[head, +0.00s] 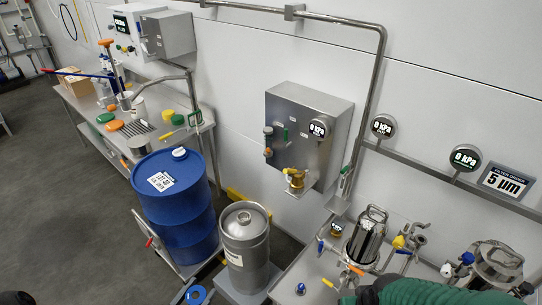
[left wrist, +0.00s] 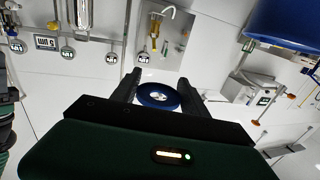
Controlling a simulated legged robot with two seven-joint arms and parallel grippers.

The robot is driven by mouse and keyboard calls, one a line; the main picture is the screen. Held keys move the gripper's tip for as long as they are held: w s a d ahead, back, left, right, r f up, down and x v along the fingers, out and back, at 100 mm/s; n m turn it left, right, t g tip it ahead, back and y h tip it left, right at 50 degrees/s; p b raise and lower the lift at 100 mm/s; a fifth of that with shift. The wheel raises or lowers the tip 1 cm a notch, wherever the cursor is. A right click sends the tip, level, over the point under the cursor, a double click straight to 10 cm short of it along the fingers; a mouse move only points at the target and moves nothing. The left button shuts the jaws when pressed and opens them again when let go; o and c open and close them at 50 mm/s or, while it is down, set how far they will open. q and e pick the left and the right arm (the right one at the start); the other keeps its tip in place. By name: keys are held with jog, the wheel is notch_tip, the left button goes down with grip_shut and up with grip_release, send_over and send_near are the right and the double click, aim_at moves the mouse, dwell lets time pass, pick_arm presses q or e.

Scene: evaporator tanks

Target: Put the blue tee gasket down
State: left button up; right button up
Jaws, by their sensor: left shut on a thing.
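The blue tee gasket (left wrist: 148,101) is a blue ring, held between the two dark fingers of my left gripper (left wrist: 159,80) in the left wrist view. The fingers are on either side of it. In the head view, the blue gasket (head: 198,288) shows at the bottom edge, with my left gripper (head: 197,297) mostly cut off there. It is in front of the blue drum and left of the steel keg. My right gripper cannot be seen; a green arm part of mine covers the bottom right.
A blue drum (head: 187,222) and a steel keg (head: 245,252) stand nearby. The left workbench (head: 88,122) holds coloured caps and tools. The right bench (head: 313,270) carries a filter housing (head: 366,240), valves and a small blue part (head: 300,288). A steel cabinet (head: 306,125) hangs on the wall.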

pick_arm(q)
jog(key=w+r+n+t+y, duration=0.2)
jog(key=w+r+n+y, duration=0.3)
jog(key=w+r+y, duration=0.1)
jog(key=shift+w+y, duration=0.8)
jog(key=shift+y, duration=0.3)
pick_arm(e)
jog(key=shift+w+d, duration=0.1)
pick_arm(q)
jog(key=shift+d, duration=0.15)
jog(key=shift+d, duration=0.1)
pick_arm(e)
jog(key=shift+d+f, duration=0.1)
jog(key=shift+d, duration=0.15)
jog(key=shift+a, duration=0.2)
